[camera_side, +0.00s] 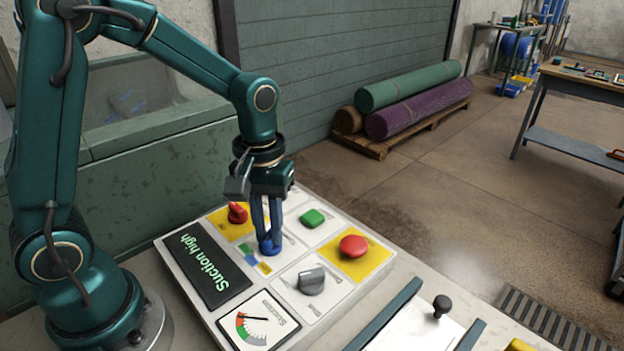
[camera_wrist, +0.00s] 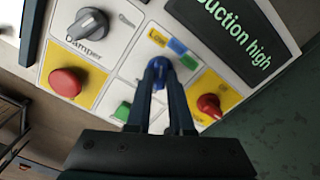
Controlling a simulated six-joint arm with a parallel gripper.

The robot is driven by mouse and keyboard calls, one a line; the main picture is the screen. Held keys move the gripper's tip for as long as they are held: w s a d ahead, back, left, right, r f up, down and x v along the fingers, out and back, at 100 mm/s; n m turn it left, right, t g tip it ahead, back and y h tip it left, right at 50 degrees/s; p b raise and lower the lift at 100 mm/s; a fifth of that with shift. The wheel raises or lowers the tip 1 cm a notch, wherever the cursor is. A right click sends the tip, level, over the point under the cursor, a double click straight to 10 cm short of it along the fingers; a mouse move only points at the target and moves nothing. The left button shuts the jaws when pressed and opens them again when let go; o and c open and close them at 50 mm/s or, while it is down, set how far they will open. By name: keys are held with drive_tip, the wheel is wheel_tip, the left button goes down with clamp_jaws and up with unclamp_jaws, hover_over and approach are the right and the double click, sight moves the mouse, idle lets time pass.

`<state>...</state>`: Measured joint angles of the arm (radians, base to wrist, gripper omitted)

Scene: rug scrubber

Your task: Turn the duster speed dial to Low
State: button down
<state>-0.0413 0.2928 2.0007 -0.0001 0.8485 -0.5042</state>
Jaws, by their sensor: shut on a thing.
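The duster speed dial is a small blue knob (camera_side: 267,249) on the white control panel (camera_side: 204,324). It also shows in the wrist view (camera_wrist: 160,66), between my fingertips. My gripper (camera_side: 268,241) points down over it and is shut on it. Coloured marks (camera_wrist: 178,47) in yellow, blue and green lie beside the dial; the yellow one reads "Low". The fingers cover much of the dial, so I cannot tell which mark it points at. A dark display (camera_side: 207,265) reads "Suction high" in green letters.
Close around the dial are a red knob (camera_side: 237,213) on yellow, a green button (camera_side: 312,218), a red mushroom button (camera_side: 354,245) on yellow and a grey damper knob (camera_side: 311,281). A gauge (camera_side: 258,322) sits at the panel's front. A black-knobbed lever (camera_side: 441,304) stands to the right.

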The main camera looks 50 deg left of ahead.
sight(269, 235)
drive_tip(key=shift+n, duration=0.9)
drive_tip(key=c, duration=0.8)
unclamp_jaws()
drive_tip(key=shift+r, duration=2.65)
